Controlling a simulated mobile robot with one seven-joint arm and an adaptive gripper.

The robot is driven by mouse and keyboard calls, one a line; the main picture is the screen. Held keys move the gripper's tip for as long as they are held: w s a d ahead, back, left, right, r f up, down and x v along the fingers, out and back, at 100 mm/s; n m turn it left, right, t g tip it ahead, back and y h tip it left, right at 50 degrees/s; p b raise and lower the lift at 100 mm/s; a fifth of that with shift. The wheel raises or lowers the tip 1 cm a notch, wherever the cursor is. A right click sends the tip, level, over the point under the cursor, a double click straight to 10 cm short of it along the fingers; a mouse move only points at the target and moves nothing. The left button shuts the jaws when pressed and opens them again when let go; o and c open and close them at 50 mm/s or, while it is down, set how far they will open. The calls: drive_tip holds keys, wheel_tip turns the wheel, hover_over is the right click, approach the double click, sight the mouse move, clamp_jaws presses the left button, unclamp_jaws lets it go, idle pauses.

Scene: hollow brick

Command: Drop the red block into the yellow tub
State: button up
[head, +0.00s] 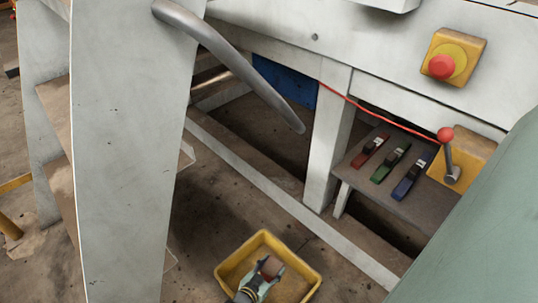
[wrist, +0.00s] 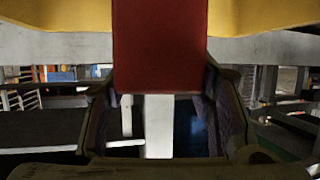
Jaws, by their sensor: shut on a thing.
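The yellow tub (head: 262,243) stands on the floor at the bottom of the head view. My gripper (head: 268,270) is over the tub's opening, within its outline in that view. It is shut on the red block (wrist: 160,48), which shows between the fingers in the wrist view. In the head view the block is small and partly hidden by the fingers. Yellow surfaces of the tub (wrist: 50,14) show behind the block along the top of the wrist view. The height of the block above the tub's bottom is hard to tell.
A pale machine frame with a leg (head: 328,140) and a floor-level beam (head: 280,200) stands behind the tub. A large white panel (head: 125,150) rises at the left. A shelf (head: 365,190) with red, green and blue levers is at the right.

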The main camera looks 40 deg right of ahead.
drive_tip(key=shift+f+b, duration=0.35)
drive_tip(key=shift+f, duration=0.55)
drive_tip(key=o, duration=1.4)
drive_tip(key=v, duration=1.2)
drive_tip(key=shift+w, duration=0.1)
